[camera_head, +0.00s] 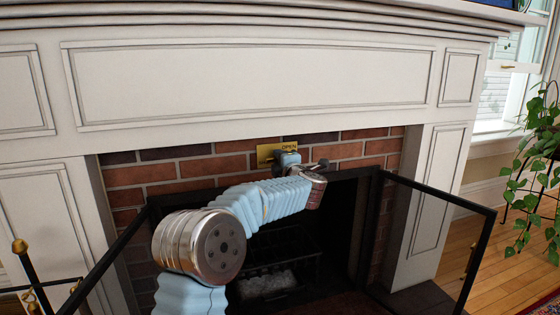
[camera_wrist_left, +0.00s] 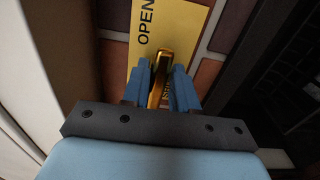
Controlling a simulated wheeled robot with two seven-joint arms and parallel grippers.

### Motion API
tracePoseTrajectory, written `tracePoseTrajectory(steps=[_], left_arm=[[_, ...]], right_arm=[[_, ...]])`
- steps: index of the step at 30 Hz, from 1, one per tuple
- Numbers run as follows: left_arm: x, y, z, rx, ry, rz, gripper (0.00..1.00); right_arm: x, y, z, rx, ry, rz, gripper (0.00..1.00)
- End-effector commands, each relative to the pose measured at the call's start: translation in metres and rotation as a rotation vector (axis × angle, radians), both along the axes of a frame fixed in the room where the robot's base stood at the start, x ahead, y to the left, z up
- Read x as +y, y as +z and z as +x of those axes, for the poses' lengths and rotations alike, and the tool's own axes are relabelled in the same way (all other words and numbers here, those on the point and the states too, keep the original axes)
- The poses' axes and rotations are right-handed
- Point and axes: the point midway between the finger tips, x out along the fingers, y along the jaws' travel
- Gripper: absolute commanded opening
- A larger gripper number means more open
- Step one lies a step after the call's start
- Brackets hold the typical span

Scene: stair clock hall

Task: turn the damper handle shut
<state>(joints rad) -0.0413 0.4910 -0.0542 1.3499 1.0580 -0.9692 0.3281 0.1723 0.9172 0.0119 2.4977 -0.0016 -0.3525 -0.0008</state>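The damper handle is a brass lever (camera_wrist_left: 158,82) in front of a yellow plate (camera_wrist_left: 170,22) marked OPEN at one end, with partly hidden lettering lower down. In the head view the plate (camera_head: 265,154) is on the brick above the firebox opening, and my arm hides the lever. My left gripper (camera_head: 290,158) is up against the plate. In the left wrist view its two blue fingers (camera_wrist_left: 160,82) are close together on either side of the lever, closed on it. The lever leans slightly between them. My right gripper is not in view.
A white mantel (camera_head: 250,85) overhangs the brick. Black-framed fire screen doors (camera_head: 480,262) stand open on both sides of the firebox. A grate (camera_head: 268,282) is inside. A leafy plant (camera_head: 540,150) stands by the window at the right, with bare wood floor (camera_head: 450,240) near it.

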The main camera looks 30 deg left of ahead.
Motion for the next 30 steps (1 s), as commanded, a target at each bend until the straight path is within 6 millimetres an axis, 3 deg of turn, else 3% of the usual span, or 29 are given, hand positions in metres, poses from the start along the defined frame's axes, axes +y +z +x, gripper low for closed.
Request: tracePoseTrajectory(steps=[3,14,30], left_arm=[[0.000,0.000,0.000,0.000,0.000,0.001,0.43],[-0.006,0.001,-0.005,0.000,-0.002,0.003,0.43],[-0.094,0.001,-0.079,0.000,-0.004,0.003,0.43]], right_arm=[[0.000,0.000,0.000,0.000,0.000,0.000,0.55],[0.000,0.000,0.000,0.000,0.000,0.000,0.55],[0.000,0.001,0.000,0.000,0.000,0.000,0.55]])
